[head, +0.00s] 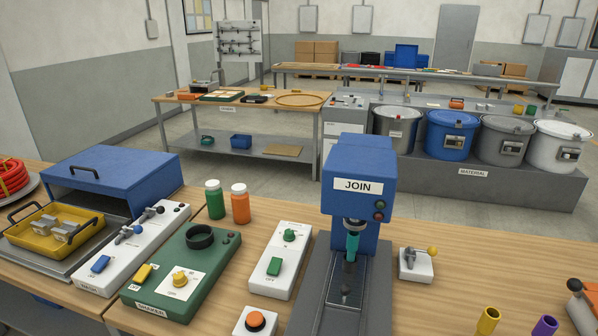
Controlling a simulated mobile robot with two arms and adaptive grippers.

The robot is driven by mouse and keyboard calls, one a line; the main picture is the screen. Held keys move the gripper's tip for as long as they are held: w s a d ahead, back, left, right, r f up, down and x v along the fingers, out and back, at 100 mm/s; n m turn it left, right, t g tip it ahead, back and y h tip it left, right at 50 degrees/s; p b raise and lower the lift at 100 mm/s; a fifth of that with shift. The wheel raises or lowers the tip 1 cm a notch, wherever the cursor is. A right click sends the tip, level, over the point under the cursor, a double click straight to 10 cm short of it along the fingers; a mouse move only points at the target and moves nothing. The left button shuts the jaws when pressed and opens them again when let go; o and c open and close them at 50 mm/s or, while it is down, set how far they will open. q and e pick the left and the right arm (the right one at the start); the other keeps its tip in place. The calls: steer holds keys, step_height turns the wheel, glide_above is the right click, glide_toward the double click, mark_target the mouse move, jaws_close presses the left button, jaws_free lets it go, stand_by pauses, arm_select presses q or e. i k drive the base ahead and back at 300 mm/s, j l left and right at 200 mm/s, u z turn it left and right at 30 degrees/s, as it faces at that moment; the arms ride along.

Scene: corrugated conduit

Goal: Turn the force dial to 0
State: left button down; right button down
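No dial here carries a label that I can read as force. A small green dial (290,236) sits at the top of a white control panel (289,258), left of the blue press marked JOIN (358,160). A green rocker switch (273,266) is below the dial on the same panel. A yellow dial (180,279) sits on a white plate on the green shaker box (192,255). The settings of both dials are too small to read. Neither of my grippers is in view.
An orange button box (255,322) stands in front of the white panel. Green (213,199) and orange (240,203) bottles stand behind it. A small lever box (416,264) is right of the press. Purple (544,325) and yellow (488,320) tubes stand at the front right.

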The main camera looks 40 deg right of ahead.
mark_target(289, 237)
steer(key=z, duration=1.65)
